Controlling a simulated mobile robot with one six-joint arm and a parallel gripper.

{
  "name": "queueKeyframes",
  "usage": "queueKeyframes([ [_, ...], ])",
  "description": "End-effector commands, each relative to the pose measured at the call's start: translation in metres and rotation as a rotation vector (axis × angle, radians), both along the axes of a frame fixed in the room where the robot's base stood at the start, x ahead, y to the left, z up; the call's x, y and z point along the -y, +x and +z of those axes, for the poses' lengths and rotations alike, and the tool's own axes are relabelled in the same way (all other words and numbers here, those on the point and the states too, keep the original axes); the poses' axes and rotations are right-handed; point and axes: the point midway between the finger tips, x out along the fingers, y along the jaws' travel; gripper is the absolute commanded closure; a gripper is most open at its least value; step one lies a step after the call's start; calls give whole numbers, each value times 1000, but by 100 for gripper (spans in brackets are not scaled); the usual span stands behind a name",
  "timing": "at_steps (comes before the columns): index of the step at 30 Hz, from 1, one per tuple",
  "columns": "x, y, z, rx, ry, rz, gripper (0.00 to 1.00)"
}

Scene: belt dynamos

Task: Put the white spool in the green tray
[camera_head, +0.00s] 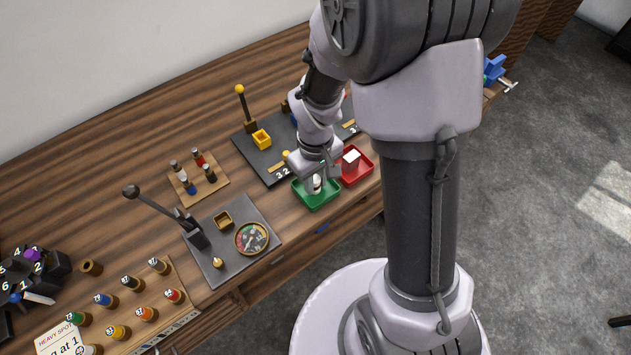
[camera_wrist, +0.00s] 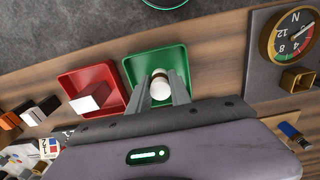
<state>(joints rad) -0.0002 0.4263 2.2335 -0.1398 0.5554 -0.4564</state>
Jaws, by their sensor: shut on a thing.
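The white spool (camera_wrist: 160,90) is between my gripper's fingers in the wrist view; in the head view a small white part of it (camera_head: 317,183) shows under the gripper. My gripper (camera_wrist: 160,88) is shut on the spool. It is over the green tray (camera_wrist: 174,57), which also shows in the head view (camera_head: 320,202) at the front edge of the bench. I cannot tell whether the spool touches the tray floor.
A grey plate with a round dial (camera_head: 252,238) and a black lever (camera_head: 163,212) stands to the left. Several coloured spools (camera_head: 105,300) stand further left.

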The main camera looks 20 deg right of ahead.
Motion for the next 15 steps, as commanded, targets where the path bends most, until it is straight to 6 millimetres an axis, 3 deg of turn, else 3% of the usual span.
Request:
queueKeyframes([
  [4, 0, 0, -3, 0, 0, 0, 100],
  [5, 0, 0, -2, 0, 0, 0, 70],
  [7, 0, 0, -1, 0, 0, 0, 56],
  [15, 0, 0, -1, 0, 0, 0, 54],
])
